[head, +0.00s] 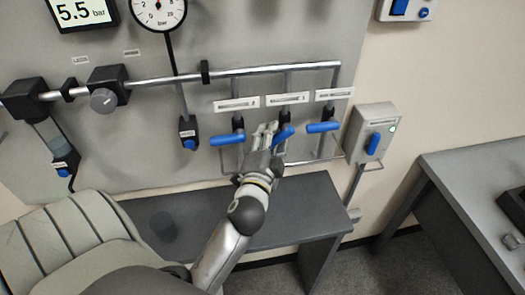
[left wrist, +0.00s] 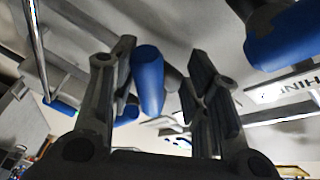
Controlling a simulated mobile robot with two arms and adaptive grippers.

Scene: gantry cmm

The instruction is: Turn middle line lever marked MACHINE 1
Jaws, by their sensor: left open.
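Three blue levers hang under white label plates on the wall panel. The middle lever (head: 284,134) slants diagonally, while the left lever (head: 228,140) and the right lever (head: 323,127) lie nearly level. My left gripper (head: 265,129) is open at the middle lever, just left of it in the head view. In the left wrist view the gripper (left wrist: 160,60) has a blue lever (left wrist: 148,78) between its spread fingers, nearer the left finger; I cannot tell whether they touch. The middle label plate (head: 287,99) is too small to read. My right gripper is not in view.
A metal pipe (head: 265,70) runs above the levers. A grey box with a blue handle (head: 374,142) is on the wall at right. A dark bench (head: 300,195) stands below the panel, a chair (head: 75,235) at lower left. Another blue lever (left wrist: 285,35) is close at upper right.

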